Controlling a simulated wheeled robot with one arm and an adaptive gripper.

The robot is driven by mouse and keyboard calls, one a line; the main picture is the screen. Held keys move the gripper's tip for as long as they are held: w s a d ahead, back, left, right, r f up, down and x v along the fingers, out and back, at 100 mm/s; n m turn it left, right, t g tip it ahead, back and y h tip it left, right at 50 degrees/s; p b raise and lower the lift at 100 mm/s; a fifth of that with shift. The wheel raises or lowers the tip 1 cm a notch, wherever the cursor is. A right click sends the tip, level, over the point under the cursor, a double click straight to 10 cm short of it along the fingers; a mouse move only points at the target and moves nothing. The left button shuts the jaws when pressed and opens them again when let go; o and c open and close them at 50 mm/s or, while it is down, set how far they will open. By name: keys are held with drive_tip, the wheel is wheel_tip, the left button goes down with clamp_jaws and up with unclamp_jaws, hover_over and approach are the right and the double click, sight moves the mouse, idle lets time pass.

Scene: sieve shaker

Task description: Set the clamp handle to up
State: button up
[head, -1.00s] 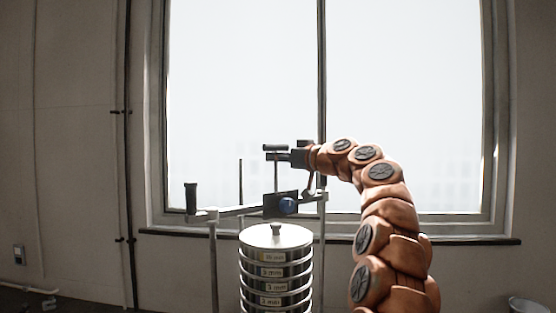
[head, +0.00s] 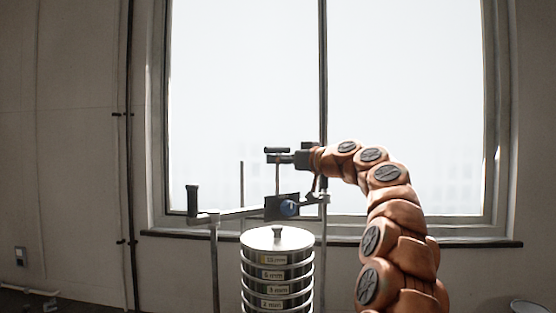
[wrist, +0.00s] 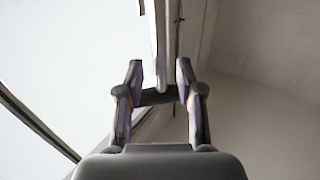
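The clamp handle (head: 278,179) is a thin rod standing nearly upright from a dark block with a blue knob (head: 289,208) on the crossbar. My gripper (head: 277,155) is at the rod's top end, reaching in from the right. In the wrist view its fingers (wrist: 159,66) stand apart. A dark bar (wrist: 157,97) crosses between them, and a pale rod-like shape (wrist: 160,60) runs up the middle with a gap on each side. I see no clear squeeze on it. The fingers partly hide the bar's ends.
Below the crossbar (head: 240,213) stands a stack of labelled sieves (head: 277,273) with a knobbed lid (head: 277,240). Posts hold the crossbar at both sides. A black upright grip (head: 192,200) stands at its left end.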

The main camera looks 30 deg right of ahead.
drive_tip(key=v, duration=1.1)
drive_tip(key=shift+s+r, duration=0.1)
drive_tip(key=shift+s, duration=0.05)
idle(0.3)
